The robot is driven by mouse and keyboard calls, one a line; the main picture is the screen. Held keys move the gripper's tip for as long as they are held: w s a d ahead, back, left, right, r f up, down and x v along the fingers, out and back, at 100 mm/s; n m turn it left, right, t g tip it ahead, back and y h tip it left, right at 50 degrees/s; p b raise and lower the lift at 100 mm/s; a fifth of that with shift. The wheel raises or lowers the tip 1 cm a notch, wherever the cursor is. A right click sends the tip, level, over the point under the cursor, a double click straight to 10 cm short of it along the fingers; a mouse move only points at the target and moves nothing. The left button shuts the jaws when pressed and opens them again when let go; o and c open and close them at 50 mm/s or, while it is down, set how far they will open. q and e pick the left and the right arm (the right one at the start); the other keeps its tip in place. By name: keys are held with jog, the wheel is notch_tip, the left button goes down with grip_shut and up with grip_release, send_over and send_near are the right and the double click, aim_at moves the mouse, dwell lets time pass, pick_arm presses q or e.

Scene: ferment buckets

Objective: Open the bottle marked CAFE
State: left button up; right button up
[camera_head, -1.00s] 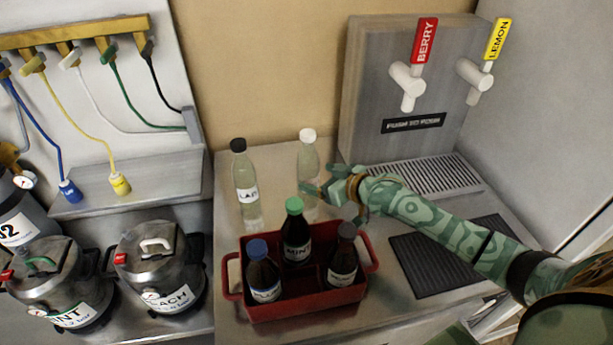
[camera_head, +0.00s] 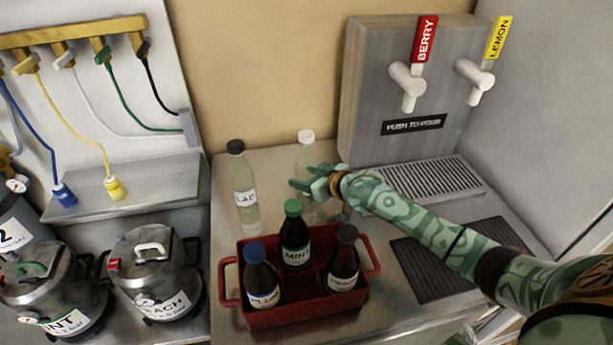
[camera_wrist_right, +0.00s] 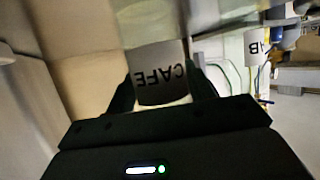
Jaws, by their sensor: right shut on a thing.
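The bottle marked CAFE (camera_wrist_right: 160,75) fills the space between my right gripper's fingers in the right wrist view, its label facing that camera. In the head view it is the clear bottle (camera_head: 306,155) with a white cap (camera_head: 306,136), upright on the counter behind the red crate. The cap is on. My right gripper (camera_head: 314,187) is shut on the bottle's body below the cap, hiding its label and middle there. My left gripper is not in view.
A clear bottle with a black cap (camera_head: 243,190) stands left of the CAFE bottle. The red crate (camera_head: 290,315) in front holds dark bottles with blue, green and black caps. A tap tower (camera_head: 365,100) stands behind right, with a drip grate (camera_head: 435,178) before it.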

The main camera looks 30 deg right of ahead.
aim_at(311, 146)
jog(key=shift+r, duration=0.1)
notch_tip(311, 146, up, 10)
jog(key=p, duration=0.3)
jog(key=o, duration=0.4)
jog(key=c, duration=0.6)
